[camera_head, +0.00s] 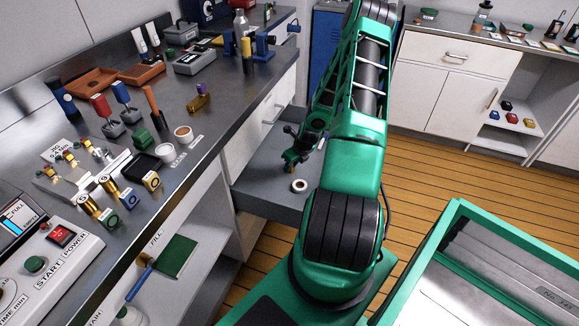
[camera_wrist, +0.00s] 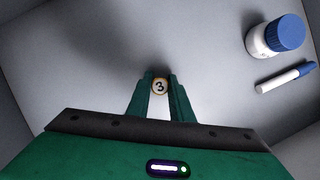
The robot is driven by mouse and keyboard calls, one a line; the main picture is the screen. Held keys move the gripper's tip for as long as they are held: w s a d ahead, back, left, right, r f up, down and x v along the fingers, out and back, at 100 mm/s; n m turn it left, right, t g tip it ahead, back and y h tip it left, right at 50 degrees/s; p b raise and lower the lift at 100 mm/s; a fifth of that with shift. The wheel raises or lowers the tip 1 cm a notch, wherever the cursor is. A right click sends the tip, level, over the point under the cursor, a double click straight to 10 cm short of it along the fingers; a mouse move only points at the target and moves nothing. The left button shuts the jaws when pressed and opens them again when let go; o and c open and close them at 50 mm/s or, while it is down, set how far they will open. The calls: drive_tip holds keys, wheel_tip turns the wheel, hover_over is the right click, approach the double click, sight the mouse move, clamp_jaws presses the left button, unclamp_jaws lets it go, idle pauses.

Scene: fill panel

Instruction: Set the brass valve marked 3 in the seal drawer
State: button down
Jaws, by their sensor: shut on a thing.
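The brass valve marked 3 (camera_wrist: 160,86) is pinched between the two green fingers of my gripper (camera_wrist: 160,92), with its numbered face toward the wrist camera. In the head view my gripper (camera_head: 291,164) is inside or just above the open grey drawer (camera_head: 262,203) under the bench. The valve is mostly hidden there by the gripper. The grey drawer floor (camera_wrist: 85,70) lies below it in the wrist view. I cannot tell whether the valve touches the floor.
A white bottle with a blue cap (camera_wrist: 275,37) and a blue-capped marker (camera_wrist: 286,76) lie to the right in the wrist view. Drawer walls border the space.

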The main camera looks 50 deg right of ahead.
drive_tip(key=c, duration=1.6)
unclamp_jaws()
drive_tip(key=s+a+r+n+g, duration=0.1)
drive_tip(key=s+a+r+n, duration=0.4)
drive_tip(key=r, duration=0.6)
drive_tip(key=s+a+r+n+g, duration=0.1)
drive_tip(key=s+a+r+n, duration=0.25)
drive_tip(key=r+n, duration=0.55)
drive_tip(key=s+a+r+n+g, duration=0.2)
drive_tip(key=s+a+r+n, duration=0.25)
drive_tip(key=r, duration=0.85)
drive_tip(key=s+a+r+n, duration=0.3)
drive_tip(key=s+n, duration=0.1)
drive_tip(key=s+a+r+n, duration=0.3)
drive_tip(key=s+a+n, duration=0.1)
drive_tip(key=s, duration=0.1)
drive_tip(key=s+a+r+n, duration=0.3)
drive_tip(key=s+a+n, duration=0.1)
drive_tip(key=s, duration=0.1)
drive_tip(key=shift+s+a+r+n+y, duration=0.15)
drive_tip(key=shift+a+n+y, duration=0.05)
drive_tip(key=shift+n+y, duration=0.2)
